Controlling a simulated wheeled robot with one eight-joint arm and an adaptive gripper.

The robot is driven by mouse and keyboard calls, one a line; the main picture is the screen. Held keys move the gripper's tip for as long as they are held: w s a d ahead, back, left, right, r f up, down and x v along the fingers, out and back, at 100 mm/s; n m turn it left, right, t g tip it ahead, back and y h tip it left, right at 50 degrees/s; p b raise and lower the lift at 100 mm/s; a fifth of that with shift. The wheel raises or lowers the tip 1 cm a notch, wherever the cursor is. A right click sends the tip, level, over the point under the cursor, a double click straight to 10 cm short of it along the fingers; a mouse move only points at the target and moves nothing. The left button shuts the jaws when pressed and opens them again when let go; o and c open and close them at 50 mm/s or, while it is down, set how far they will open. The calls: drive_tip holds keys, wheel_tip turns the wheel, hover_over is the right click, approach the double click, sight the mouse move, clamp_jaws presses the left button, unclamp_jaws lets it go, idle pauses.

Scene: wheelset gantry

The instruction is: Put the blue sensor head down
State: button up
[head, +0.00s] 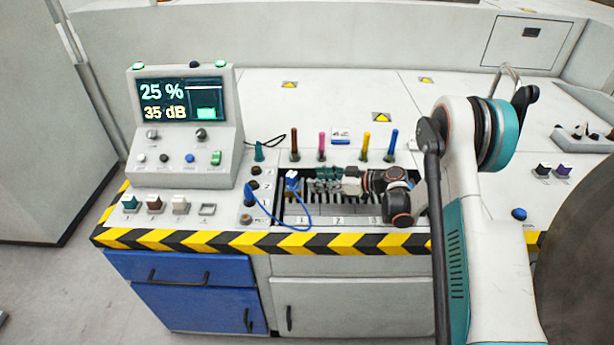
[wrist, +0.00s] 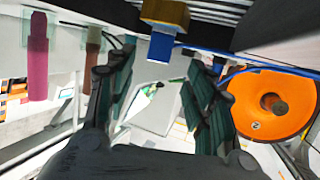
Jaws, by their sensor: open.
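The blue sensor head (head: 292,184) sits at the left end of a slotted recess in the bench, with a blue cable looping from it. In the wrist view the sensor head (wrist: 161,47) shows as a blue block with a brass-coloured part, centred between the lines of my fingers. My gripper (head: 318,180) is open, low over the recess, with its teal fingers pointing left toward the sensor head. I see a gap between the fingers and the sensor head in the wrist view; whether a fingertip touches it I cannot tell.
Several coloured probes, one of them pink (head: 321,146), stand upright behind the recess. A console with a screen (head: 182,100) stands at left. The blue cable (head: 283,226) hangs over the recess's front. A striped edge (head: 200,240) runs along the bench front. The back panel is clear.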

drive_tip(key=shift+v, duration=0.8)
drive_tip(key=s+d+r+m+h, duration=0.25)
drive_tip(key=s+r, duration=0.45)
drive_tip(key=r, duration=0.4)
drive_tip(key=s+d+r+m+h, duration=0.1)
drive_tip(key=s+r+m+h, duration=0.4)
drive_tip(key=r, duration=0.5)
drive_tip(key=s+d+r+m+h, duration=0.1)
drive_tip(key=s+d+m+h, duration=0.1)
drive_tip(key=s, duration=1.1)
drive_tip(key=s+d+r+m+t+h, duration=0.1)
drive_tip(key=s+d, duration=0.6)
drive_tip(key=s, duration=0.7)
drive_tip(key=r+m+h, duration=0.1)
drive_tip(key=m+h, duration=0.1)
drive_tip(key=h, duration=0.1)
drive_tip(key=shift+m, duration=0.35)
